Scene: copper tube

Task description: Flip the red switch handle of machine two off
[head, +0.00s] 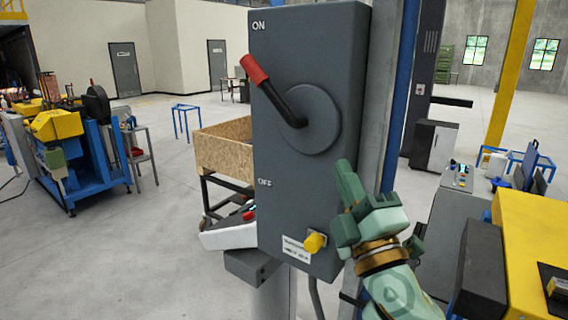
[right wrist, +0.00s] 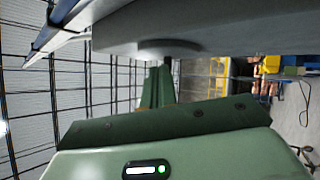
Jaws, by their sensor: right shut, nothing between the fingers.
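The grey switch box (head: 310,200) stands in the middle of the head view, with ON marked at its top and OFF lower down. Its lever has a red handle (head: 254,69) on a black bar (head: 286,104) from a round grey hub (head: 318,120). The lever points up and left, towards ON. My right gripper (head: 345,172) is shut and empty, in front of the box's lower right side, below and right of the handle and apart from it. Its closed fingers (right wrist: 158,87) show in the right wrist view, below the box's grey face (right wrist: 210,25). My left gripper is not in view.
A yellow knob (head: 315,242) sits low on the box, left of my right gripper. A blue post (head: 398,100) rises behind the box. A yellow-topped machine (head: 525,235) stands at the right. A wooden crate (head: 222,148) is behind the box at left. Open floor lies left.

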